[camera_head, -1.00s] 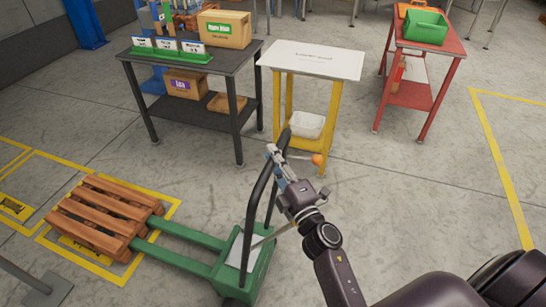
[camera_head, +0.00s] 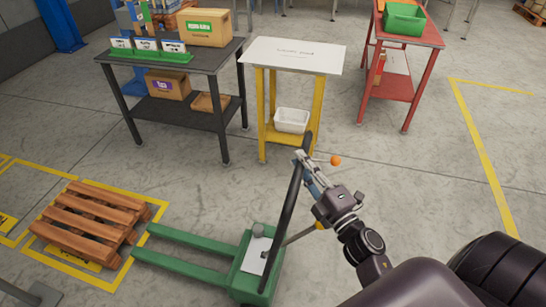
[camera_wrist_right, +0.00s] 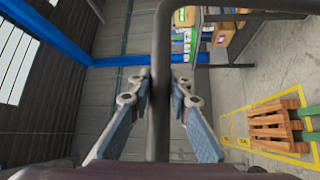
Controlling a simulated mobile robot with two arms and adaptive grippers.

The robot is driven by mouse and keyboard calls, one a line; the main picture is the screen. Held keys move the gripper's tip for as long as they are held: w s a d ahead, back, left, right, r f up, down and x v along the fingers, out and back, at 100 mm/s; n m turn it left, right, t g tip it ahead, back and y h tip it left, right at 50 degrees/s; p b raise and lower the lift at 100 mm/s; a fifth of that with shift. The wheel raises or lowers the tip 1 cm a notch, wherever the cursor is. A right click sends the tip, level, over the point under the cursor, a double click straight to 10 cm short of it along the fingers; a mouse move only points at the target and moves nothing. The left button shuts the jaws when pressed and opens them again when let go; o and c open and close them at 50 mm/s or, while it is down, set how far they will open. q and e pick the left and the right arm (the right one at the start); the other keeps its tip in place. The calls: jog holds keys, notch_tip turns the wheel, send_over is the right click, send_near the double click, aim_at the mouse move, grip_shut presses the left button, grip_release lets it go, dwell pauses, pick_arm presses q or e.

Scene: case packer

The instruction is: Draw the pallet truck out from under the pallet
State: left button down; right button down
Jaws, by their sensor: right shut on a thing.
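The green pallet truck (camera_head: 236,276) stands in the lower middle of the head view, with its black loop handle (camera_head: 286,215) rising on its right. Its two forks (camera_head: 190,246) point left towards the wooden pallet (camera_head: 92,222). The fork tips show just off the pallet's right edge. My right gripper (camera_head: 308,166) is shut on the upper part of the handle. In the right wrist view the handle bar (camera_wrist_right: 160,90) runs upright between its two fingers. The pallet also shows there (camera_wrist_right: 270,127). My left gripper is not in view.
A black table (camera_head: 185,66) with boxes, a yellow table (camera_head: 285,52) and a red table (camera_head: 420,36) stand behind the truck. Yellow floor lines (camera_head: 75,270) surround the pallet. Open floor (camera_head: 420,190) lies to the right, beyond my arm.

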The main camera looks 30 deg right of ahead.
jog(key=shift+s+d+r, duration=0.1)
jog(key=shift+s+d, duration=0.75)
jog(key=shift+d, duration=0.2)
jog(key=c, duration=2)
grip_release()
jog(key=shift+o, duration=1.2)
jog(key=shift+s+d, duration=0.25)
jog(key=shift+s, duration=0.05)
jog(key=shift+s, duration=0.1)
jog(key=s+f, duration=0.1)
jog(key=s, duration=1)
jog(key=shift+s+d+f, duration=0.15)
jog(key=shift+s+f, duration=0.2)
jog(key=shift+c, duration=0.2)
